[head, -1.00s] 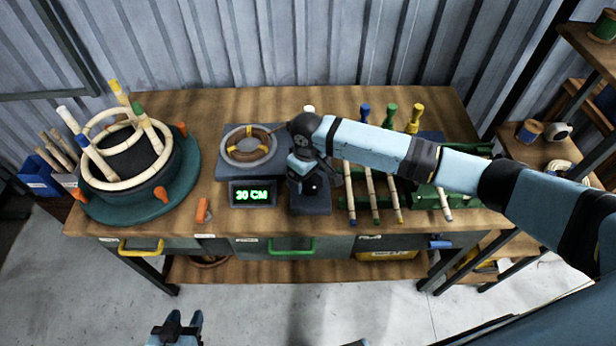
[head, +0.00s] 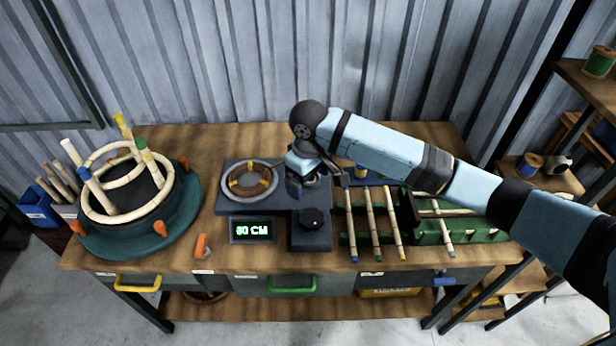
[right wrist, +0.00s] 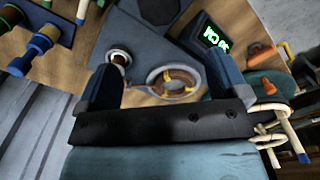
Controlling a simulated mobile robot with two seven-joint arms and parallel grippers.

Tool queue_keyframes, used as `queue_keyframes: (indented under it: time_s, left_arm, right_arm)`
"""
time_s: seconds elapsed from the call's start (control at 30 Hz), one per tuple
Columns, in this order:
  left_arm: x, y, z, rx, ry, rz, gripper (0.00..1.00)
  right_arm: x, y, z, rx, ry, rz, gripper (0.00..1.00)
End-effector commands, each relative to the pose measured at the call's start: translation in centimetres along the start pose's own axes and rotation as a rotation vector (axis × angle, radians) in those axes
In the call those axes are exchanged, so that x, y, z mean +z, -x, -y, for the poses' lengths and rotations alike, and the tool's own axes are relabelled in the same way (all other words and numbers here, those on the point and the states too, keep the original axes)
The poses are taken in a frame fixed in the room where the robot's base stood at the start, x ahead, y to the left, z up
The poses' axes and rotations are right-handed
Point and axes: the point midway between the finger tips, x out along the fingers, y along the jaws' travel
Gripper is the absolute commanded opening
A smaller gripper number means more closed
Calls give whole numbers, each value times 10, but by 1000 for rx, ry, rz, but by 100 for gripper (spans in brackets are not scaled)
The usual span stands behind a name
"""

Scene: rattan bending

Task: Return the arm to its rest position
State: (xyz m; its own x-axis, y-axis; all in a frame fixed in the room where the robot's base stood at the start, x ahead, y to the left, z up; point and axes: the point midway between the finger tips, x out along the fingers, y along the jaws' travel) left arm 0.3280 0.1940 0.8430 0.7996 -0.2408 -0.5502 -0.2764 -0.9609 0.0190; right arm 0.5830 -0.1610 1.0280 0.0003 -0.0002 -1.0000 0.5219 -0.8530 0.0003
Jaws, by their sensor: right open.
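My right arm reaches in from the right in the head view, and its gripper (head: 305,172) hangs over the back of the bench device. In the right wrist view its two fingers stand apart with nothing between them (right wrist: 160,68). The black knob (head: 315,219) stands clear on the device's dark block. A green-lit display (head: 252,230) shows a centimetre reading whose first digit is unclear. A grey ring with a brown and yellow core (head: 248,181) sits on the device's plate, left of the gripper. My left gripper is out of view.
A round bending form (head: 150,225) with pale rattan rings and upright sticks stands left on the wooden bench (head: 225,145). Rattan sticks lie across a green rack (head: 480,231) on the right, partly under my arm. Shelves stand far right. The bench's back middle is clear.

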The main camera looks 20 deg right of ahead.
Motion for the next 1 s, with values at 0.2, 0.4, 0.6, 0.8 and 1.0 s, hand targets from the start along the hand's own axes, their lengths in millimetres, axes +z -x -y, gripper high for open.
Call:
queue_keyframes:
  time_s: [0.2, 0.4, 0.6, 0.8, 1.0]
  left_arm:
    - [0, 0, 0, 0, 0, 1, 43]
    - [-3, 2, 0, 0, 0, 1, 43]
    - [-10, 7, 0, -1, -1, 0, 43]
    - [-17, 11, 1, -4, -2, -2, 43]
    - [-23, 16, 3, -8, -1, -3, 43]
  right_arm:
    - [0, -1, 0, -1, 0, -1, 92]
    - [2, -25, 26, -62, 13, -79, 92]
    - [11, -71, 76, -186, -1, -302, 92]
    - [35, -103, 109, -245, -69, -535, 92]
    - [78, -126, 119, -214, -163, -737, 92]
